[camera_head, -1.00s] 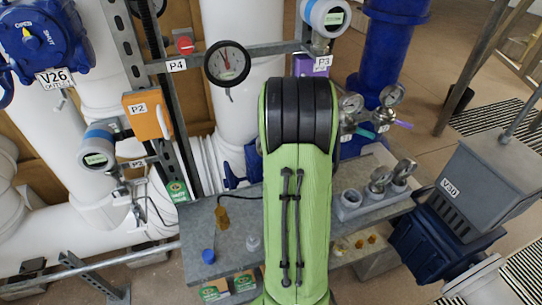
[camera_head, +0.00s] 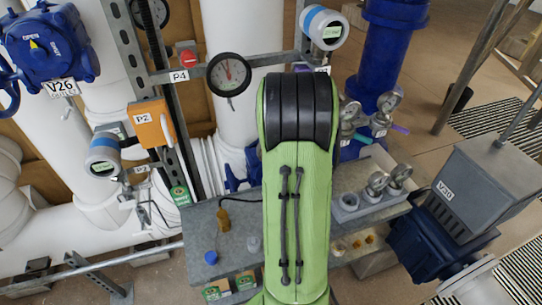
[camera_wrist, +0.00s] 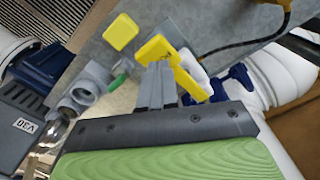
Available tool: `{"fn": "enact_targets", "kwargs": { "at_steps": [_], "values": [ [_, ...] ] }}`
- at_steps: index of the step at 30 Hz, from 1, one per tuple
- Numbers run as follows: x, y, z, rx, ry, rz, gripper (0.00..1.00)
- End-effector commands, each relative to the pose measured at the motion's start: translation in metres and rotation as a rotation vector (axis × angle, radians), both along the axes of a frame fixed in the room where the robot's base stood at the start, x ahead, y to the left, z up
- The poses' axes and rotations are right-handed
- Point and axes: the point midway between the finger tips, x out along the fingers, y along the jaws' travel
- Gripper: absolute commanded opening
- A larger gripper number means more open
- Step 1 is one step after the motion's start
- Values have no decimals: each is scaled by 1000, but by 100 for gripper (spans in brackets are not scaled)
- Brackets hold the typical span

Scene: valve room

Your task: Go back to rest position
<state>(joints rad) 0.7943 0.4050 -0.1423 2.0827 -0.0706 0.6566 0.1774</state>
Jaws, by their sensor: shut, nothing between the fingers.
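My gripper (camera_wrist: 158,72) shows in the wrist view as two grey fingers held close together, shut and empty. A bright yellow piece (camera_wrist: 188,82) shows right by the fingertips, in line with them. I cannot tell how far below them it lies. In the head view my green arm with its black joint stands upright in the middle and hides my gripper and part of the workbench (camera_head: 222,238) behind it.
The bench carries a blue-capped bottle (camera_head: 210,257), an amber piece on a cable (camera_head: 222,217) and a grey holder with gauges (camera_head: 360,203). The V30 unit (camera_head: 480,185) stands at right.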

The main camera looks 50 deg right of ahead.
Motion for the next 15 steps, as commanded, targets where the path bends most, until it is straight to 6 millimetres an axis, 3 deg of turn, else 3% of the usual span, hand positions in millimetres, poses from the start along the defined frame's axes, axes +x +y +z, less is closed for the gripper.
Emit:
{"fn": "enact_targets", "kwargs": {
  "at_steps": [9, 15],
  "values": [
    [0, 0, 40, -2, -1, 0, 0],
    [0, 0, 41, 0, 0, 0, 0]
  ]
}}
